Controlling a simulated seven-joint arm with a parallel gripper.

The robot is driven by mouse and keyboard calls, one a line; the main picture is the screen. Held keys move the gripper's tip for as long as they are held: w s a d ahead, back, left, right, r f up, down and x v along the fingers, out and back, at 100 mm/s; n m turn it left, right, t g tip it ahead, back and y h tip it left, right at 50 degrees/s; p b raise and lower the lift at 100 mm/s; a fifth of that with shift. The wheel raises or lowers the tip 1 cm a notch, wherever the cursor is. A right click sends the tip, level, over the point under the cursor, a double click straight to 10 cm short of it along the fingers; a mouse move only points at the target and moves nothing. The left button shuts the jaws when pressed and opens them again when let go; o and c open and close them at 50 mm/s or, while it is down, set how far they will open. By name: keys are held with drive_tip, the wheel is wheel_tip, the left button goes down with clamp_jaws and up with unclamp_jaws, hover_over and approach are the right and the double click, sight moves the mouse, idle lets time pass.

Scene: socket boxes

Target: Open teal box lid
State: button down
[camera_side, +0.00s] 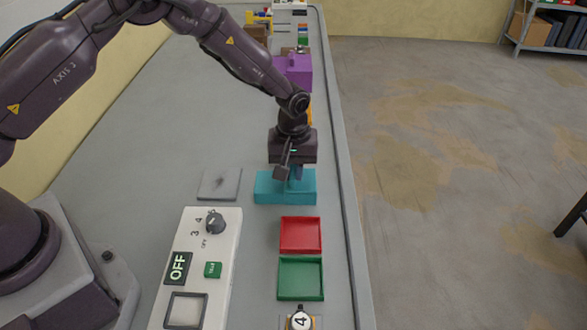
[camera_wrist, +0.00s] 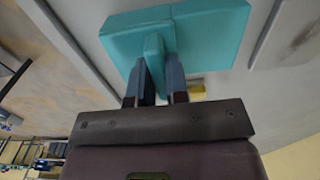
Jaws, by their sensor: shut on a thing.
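The teal box (camera_side: 271,187) stands on the grey bench near its right edge, below my gripper (camera_side: 293,172) in the side view. In the wrist view the teal box lid (camera_wrist: 215,35) fills the top middle, with a raised teal handle (camera_wrist: 154,62) in its middle. My gripper (camera_wrist: 158,75) has its two fingers on either side of this handle and is shut on it. In the side view my gripper hides part of the box top. I cannot tell from these views whether the lid is lifted off its box.
A red tray (camera_side: 301,235) and a green tray (camera_side: 301,279) lie in front of the teal box. A white control panel (camera_side: 222,262) with a knob and OFF display is at their left. A grey plate (camera_side: 220,184) lies left of the box. A purple box (camera_side: 297,68) stands behind.

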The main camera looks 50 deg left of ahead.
sight(263, 181)
drive_tip(key=s+a, duration=0.4)
drive_tip(key=shift+s+a, duration=0.3)
drive_tip(key=shift+s, duration=0.05)
drive_tip(key=c, duration=1.1)
unclamp_jaws()
drive_tip(key=shift+r, duration=0.1)
wheel_tip(263, 181, up, 13)
drive_tip(key=shift+f, duration=0.1)
